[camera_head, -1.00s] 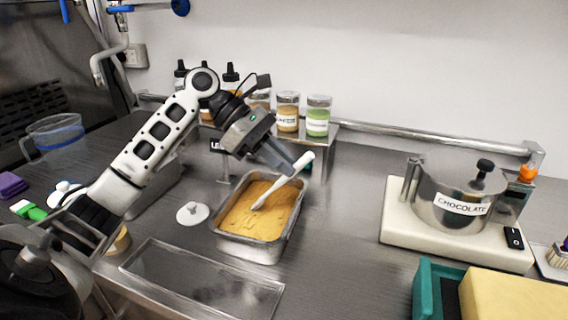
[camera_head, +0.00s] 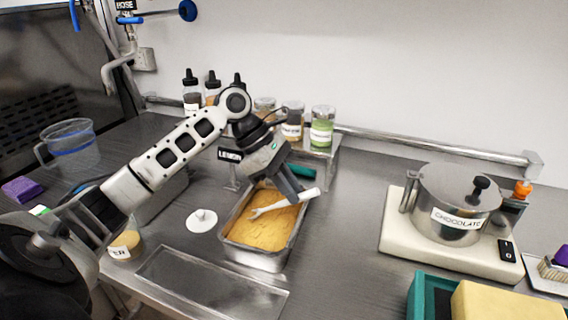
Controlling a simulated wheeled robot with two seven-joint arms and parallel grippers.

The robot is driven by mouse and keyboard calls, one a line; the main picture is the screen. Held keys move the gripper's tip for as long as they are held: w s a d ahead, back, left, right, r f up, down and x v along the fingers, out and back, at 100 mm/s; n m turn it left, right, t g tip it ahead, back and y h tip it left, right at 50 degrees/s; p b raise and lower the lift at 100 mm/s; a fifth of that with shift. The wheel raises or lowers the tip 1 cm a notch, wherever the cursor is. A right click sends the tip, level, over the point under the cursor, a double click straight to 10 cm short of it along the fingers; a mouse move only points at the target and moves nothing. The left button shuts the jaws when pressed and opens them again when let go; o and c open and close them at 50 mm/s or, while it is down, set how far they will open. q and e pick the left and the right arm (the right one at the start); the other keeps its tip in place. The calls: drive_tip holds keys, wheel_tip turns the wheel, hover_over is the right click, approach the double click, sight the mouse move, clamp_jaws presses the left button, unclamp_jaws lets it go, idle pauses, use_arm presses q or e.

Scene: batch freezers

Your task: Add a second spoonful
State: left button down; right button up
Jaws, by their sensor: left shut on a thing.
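My left gripper (camera_head: 291,193) is shut on a white spoon or spatula (camera_head: 286,204). It holds the tool low and tilted over the far right part of a metal pan (camera_head: 262,261). The pan holds a yellow-orange mass (camera_head: 262,230) with an uneven surface. The tool's thin end points left over the mass; I cannot tell whether it touches it. The handle end sticks out to the right past the pan's rim. A pot labelled CHOCOLATE (camera_head: 455,203) with a lid stands on a cream base at the right. My right gripper is not in view.
A white lid with a knob (camera_head: 202,220) lies left of the pan. A clear rectangular tray or cover (camera_head: 210,287) lies in front. Jars (camera_head: 322,128) and bottles stand behind. A teal crate (camera_head: 424,292) is at front right. The counter between pan and pot is clear.

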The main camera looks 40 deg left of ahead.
sight(317, 188)
use_arm(q)
drive_tip(key=shift+w+d+f+y, duration=0.1)
drive_tip(key=shift+d+y, duration=0.2)
drive_tip(key=shift+w+d+f+y, duration=0.2)
drive_tip(key=shift+d+f+y, duration=0.15)
drive_tip(key=shift+y, duration=0.15)
drive_tip(key=shift+d+r, duration=0.15)
drive_tip(key=shift+r, duration=1.05)
drive_tip(key=shift+d+r, duration=0.1)
drive_tip(key=shift+r, duration=1.1)
drive_tip(key=shift+w+d+r+g+y, duration=0.25)
drive_tip(key=shift+d+g+y, duration=0.15)
drive_tip(key=shift+d+y, duration=0.15)
drive_tip(key=shift+w+d+g+y, duration=0.3)
drive_tip(key=shift+d+g+y, duration=0.2)
drive_tip(key=shift+d+y, duration=0.5)
drive_tip(key=shift+a, duration=0.2)
